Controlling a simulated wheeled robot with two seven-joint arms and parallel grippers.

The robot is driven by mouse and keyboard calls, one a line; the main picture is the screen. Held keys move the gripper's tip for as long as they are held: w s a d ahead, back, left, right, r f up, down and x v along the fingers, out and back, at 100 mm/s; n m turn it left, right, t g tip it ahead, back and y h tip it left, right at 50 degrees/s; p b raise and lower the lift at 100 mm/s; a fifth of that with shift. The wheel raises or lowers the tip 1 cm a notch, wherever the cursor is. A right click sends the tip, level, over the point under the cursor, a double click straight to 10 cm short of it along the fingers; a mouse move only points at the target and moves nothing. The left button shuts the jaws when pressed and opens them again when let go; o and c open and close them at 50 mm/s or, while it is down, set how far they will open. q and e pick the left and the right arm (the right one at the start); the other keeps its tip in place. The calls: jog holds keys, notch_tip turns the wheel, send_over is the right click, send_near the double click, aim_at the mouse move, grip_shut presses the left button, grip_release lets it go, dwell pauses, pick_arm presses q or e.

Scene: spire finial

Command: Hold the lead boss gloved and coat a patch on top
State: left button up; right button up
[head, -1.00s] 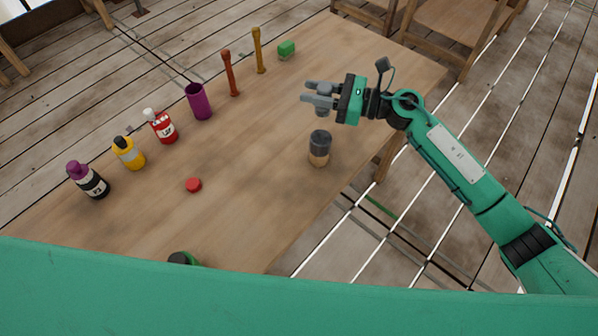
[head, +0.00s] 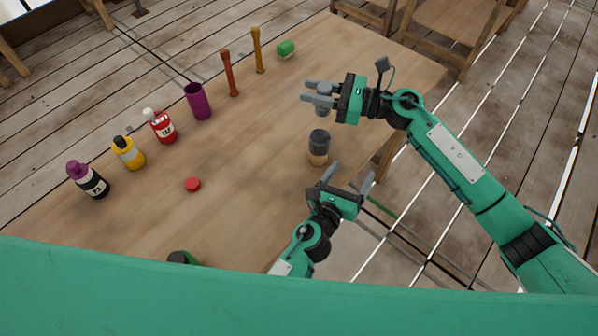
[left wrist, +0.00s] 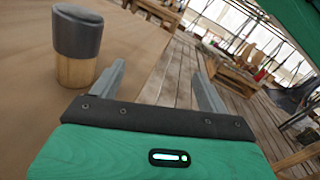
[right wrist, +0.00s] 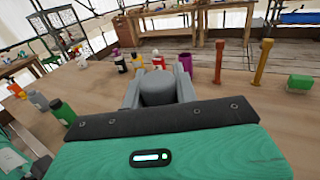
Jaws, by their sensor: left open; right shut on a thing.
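My right gripper (head: 308,93) is shut on a grey rounded piece (head: 323,89), probably the lead boss, held above the far right part of the table. The piece also fills the jaws in the right wrist view (right wrist: 158,90). My left gripper (head: 347,178) is open and empty at the table's right edge. Beside it stands an upright cylinder (head: 318,150) with a dark grey top and tan lower part. This cylinder also shows at upper left in the left wrist view (left wrist: 77,45), outside the open fingers. I cannot make out a coated patch or a glove.
On the wooden table (head: 240,150) stand a purple-capped bottle (head: 90,180), a yellow bottle (head: 128,153), a red bottle (head: 162,128), a purple cup (head: 199,101), orange and yellow upright tools, a green block (head: 286,48) and a red disc (head: 193,184). The middle is mostly clear.

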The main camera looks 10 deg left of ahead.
pick_arm(q)
jog(key=a+m, duration=0.1)
jog(key=a, duration=0.3)
jog(key=a+f+m, duration=0.1)
jog(key=a, duration=0.3)
jog(key=w+a+f+m, duration=0.1)
jog(key=a, duration=0.3)
jog(key=shift+f+h, duration=0.1)
jog(key=shift+h, duration=0.3)
jog(key=shift+w+a, duration=0.15)
jog(key=shift+a, duration=0.05)
jog(key=x, duration=1.1)
jog(key=shift+w+d+f, duration=0.25)
jog(key=shift+w, duration=0.1)
jog(key=c, duration=1.1)
pick_arm(e)
send_over(313, 135)
jog(key=shift+f, duration=3.95)
